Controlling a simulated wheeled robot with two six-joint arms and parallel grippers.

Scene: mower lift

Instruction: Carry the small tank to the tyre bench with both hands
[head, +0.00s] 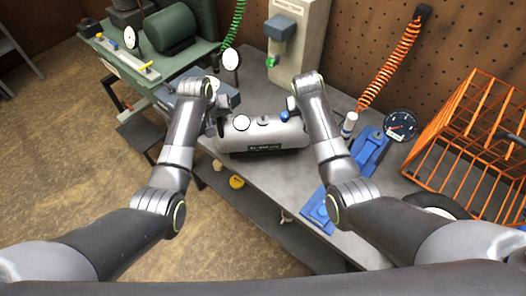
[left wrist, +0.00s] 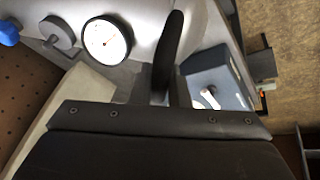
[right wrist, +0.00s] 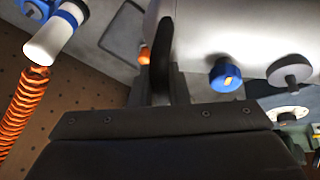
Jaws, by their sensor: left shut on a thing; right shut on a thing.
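The small tank (head: 262,136) is a silver cylinder with a dark label, a white gauge and a blue knob. It lies level across the middle of the head view, over the grey bench top (head: 270,178); I cannot tell whether it touches. My left gripper (head: 217,124) is shut at its left end, and my right gripper (head: 302,118) at its right end. The held spots are mostly hidden. The left wrist view shows the tank's gauge (left wrist: 106,42), the right wrist view its blue knob (right wrist: 224,75) and grey knob (right wrist: 290,72).
An orange wire cage (head: 470,145) with a dark tyre (head: 436,204) stands at the right. A blue tool (head: 370,150), a round gauge (head: 401,125) and a blue plate (head: 320,208) lie nearby. A green machine (head: 165,35) stands back left. The pegboard wall closes off the back.

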